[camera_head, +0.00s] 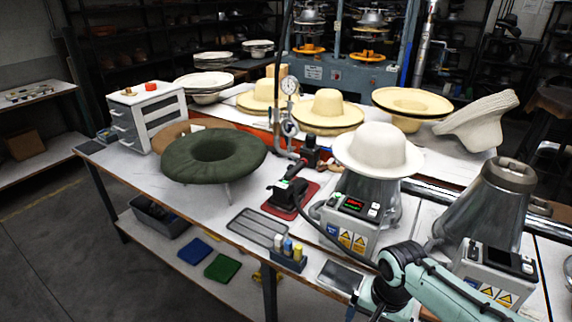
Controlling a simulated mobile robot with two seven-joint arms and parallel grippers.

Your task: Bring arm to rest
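My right arm (440,288), mint green with dark joints, comes in at the bottom right and bends downward near the table's front edge. Its gripper does not show; the arm runs out of the bottom of the picture. My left arm and gripper are not in view. A white felt hat (378,150) sits upright on the nearer left metal steamer cone (368,200). The second metal cone (490,205) on the right is bare. No gripper touches the hat in what shows.
The work table (150,185) holds a dark green ring cushion (213,158), a white drawer unit (148,115), a dark tray (257,228) and a bottle holder (288,258). Control boxes (352,225) (497,272) stand before the cones, close to my arm. Straw hats (328,110) line the back.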

